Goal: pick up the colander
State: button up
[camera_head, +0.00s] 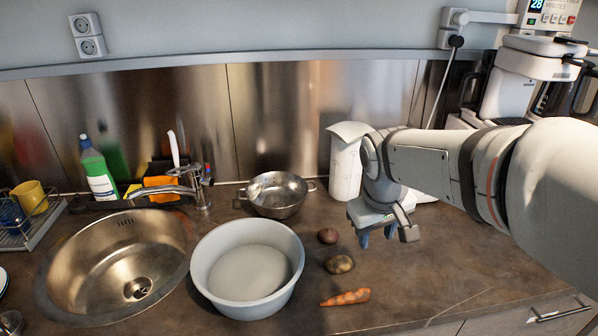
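The colander (263,192) appears to be the round metal bowl with two small side handles. It stands upright on the brown counter near the back wall, behind the large white basin. My gripper (377,236) hangs over the counter to the right of the colander, pointing down, clear of it. Its two bluish fingertips show apart, with nothing between them.
A large white basin (206,262) stands in front of the colander. Two potatoes (339,264) and a carrot (345,297) lie below my gripper. A white pitcher (346,172) stands behind it. The sink (75,255) and faucet (178,190) are left.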

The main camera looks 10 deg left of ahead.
jog(key=w+a+n, duration=0.3)
jog(key=w+a, duration=0.4)
jog(key=w, duration=0.1)
jog(key=n+t+h, duration=0.2)
jog(key=n, duration=0.6)
send_near(266, 207)
jog(key=w+f, duration=0.3)
jog(key=f, duration=0.1)
jog(key=shift+y, duration=0.3)
jog(key=x, duration=0.2)
jog(key=p+x, duration=0.1)
jog(key=x, duration=0.2)
jog(key=d+x, duration=0.1)
jog(key=x, duration=0.1)
jog(key=shift+s+d+f+p, duration=0.1)
jog(key=shift+s+f+p, duration=0.1)
jog(key=shift+f+p, duration=0.15)
jog(key=shift+c, duration=0.4)
grip_shut()
